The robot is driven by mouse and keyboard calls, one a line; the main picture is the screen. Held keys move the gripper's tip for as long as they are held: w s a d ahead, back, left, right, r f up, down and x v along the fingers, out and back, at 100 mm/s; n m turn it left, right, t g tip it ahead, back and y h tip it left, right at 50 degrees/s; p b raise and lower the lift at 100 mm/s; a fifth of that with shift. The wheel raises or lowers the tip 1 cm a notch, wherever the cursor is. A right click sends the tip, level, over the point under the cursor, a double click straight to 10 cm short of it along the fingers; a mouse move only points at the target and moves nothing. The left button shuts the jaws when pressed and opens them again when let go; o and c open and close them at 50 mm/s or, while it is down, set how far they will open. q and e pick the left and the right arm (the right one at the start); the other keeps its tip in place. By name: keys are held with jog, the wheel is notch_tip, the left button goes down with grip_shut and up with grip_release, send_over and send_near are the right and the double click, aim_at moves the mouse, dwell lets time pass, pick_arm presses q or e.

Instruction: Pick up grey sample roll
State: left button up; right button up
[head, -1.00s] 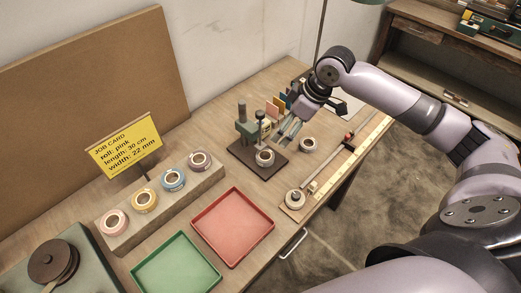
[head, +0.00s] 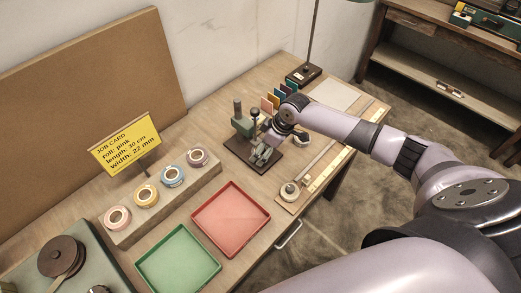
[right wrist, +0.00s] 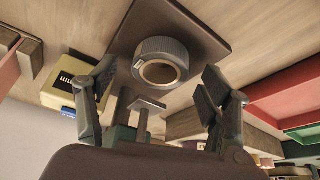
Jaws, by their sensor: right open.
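The grey sample roll (right wrist: 160,46), a ring with a ribbed outer face and a pale core, sits on the dark base plate (right wrist: 198,28) in the right wrist view. My right gripper (right wrist: 159,76) is open, with one finger on each side of the roll and apart from it. In the head view my right gripper (head: 261,157) is over the dark base plate (head: 240,155) of the green-posted stand (head: 241,124) and hides the roll there. My left gripper is not in view.
Red (head: 231,252) and green (head: 178,287) trays and a block of tape rolls (head: 197,158) are nearer. Colored cards (head: 268,105) stand behind.

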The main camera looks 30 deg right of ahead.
jog(key=shift+w+a+f, duration=0.1)
jog(key=shift+f, duration=0.25)
jog(key=shift+c, duration=0.2)
jog(key=c, duration=1)
jog(key=shift+r, duration=0.1)
